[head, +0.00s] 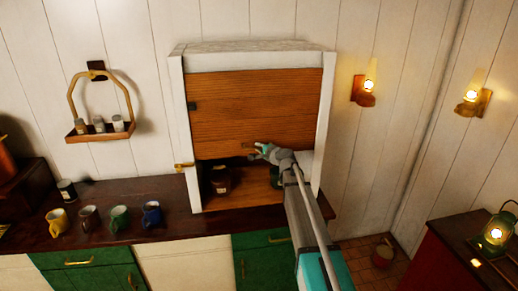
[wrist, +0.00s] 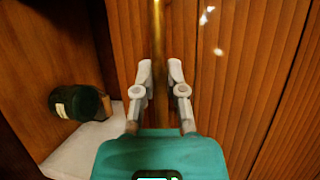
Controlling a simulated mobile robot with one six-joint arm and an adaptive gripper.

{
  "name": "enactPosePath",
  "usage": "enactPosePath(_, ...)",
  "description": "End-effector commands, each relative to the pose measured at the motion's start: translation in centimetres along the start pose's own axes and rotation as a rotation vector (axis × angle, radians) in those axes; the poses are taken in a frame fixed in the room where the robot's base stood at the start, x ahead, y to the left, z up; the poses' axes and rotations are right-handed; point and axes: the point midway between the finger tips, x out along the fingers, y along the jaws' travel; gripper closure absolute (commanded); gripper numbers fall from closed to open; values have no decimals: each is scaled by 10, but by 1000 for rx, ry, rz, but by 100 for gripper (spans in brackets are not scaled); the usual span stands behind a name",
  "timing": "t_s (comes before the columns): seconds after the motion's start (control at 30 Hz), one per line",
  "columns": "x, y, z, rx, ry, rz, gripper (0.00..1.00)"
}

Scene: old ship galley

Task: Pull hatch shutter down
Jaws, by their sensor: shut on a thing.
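The hatch shutter (head: 256,105) is a brown slatted panel in a white-framed cabinet. It covers the upper part of the opening, and its lower edge hangs above an open gap. My gripper (head: 259,149) is at the shutter's lower edge, right of its middle. In the wrist view my gripper (wrist: 160,75) is shut on a thin brass handle (wrist: 157,30) that runs between its fingers, with the shutter slats (wrist: 235,75) close behind. My arm hides part of the gap's right side.
Inside the cabinet stand a dark jar (head: 220,181) and a dark green bottle (wrist: 76,102). A brass latch (head: 183,167) sticks out at the frame's left. Several mugs (head: 119,217) line the dark counter (head: 178,231). Wall lamps (head: 367,92) are on the right.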

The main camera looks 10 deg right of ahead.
Motion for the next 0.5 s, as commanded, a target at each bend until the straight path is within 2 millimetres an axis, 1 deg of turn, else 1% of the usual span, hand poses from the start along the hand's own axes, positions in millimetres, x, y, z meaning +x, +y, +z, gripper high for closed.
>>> enactPosePath(0.27,3,16,-1,0,-1,1,100)
enactPosePath(0.5,8,44,-3,-1,-1,1,100)
